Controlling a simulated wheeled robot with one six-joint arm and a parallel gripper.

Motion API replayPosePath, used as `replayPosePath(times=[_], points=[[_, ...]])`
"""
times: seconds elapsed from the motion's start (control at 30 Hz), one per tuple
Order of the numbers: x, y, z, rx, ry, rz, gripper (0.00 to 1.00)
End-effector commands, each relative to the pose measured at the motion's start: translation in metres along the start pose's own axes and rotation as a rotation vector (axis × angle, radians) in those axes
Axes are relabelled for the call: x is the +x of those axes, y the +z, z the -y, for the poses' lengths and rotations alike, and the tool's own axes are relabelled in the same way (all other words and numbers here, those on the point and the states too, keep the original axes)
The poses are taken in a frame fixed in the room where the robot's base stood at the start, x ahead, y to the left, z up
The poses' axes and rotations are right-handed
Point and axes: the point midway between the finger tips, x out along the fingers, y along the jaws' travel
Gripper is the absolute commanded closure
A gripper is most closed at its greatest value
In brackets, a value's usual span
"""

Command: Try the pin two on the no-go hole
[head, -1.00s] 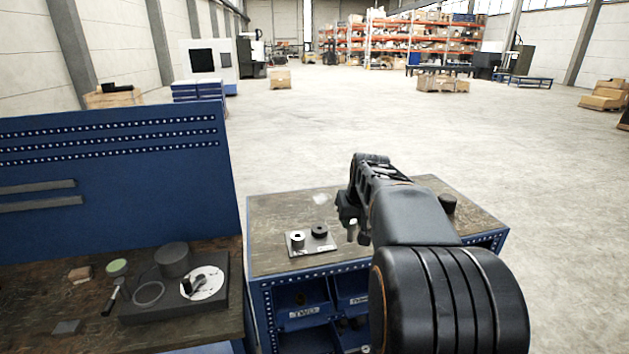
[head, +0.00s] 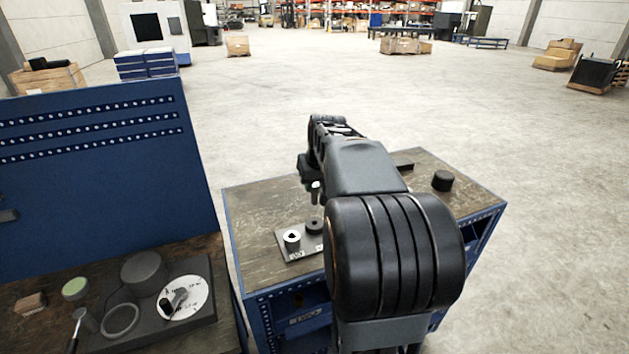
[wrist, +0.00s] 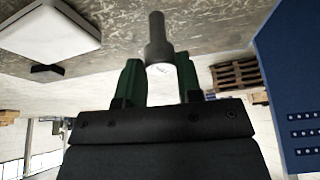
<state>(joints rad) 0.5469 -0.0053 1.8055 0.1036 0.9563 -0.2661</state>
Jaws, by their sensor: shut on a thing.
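My gripper (head: 312,176) is shut on a grey pin, which hangs upright below the fingers in the head view (head: 316,193). In the wrist view the pin (wrist: 156,38) has a wide collar and a thinner end, between the green fingertips of my gripper (wrist: 160,75). A grey gauge plate (head: 282,252) lies on the middle bench and carries a pale ring (head: 291,240) and a dark ring (head: 314,227). The pin appears above the dark ring in the head view, apart from it. Labels on the plate are too small to read, so I cannot tell which hole is no-go.
The wooden bench top (head: 250,210) is clear left of the plate. A black cylinder (head: 442,181) stands at its right. On the left bench are a white disc (head: 200,292), a grey cylinder (head: 143,272) and small parts, before a blue pegboard (head: 90,190).

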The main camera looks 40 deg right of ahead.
Motion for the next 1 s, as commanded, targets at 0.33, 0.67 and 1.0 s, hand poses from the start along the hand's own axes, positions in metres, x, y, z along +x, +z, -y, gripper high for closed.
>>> replayPosePath(times=[0.33,0.67,1.0], points=[[0.007,0.004,0.0,0.001,-0.001,-0.001,0.96],[0.031,0.014,0.001,-0.001,-0.002,-0.001,0.96],[0.052,0.023,0.001,-0.001,-0.001,-0.002,0.96]])
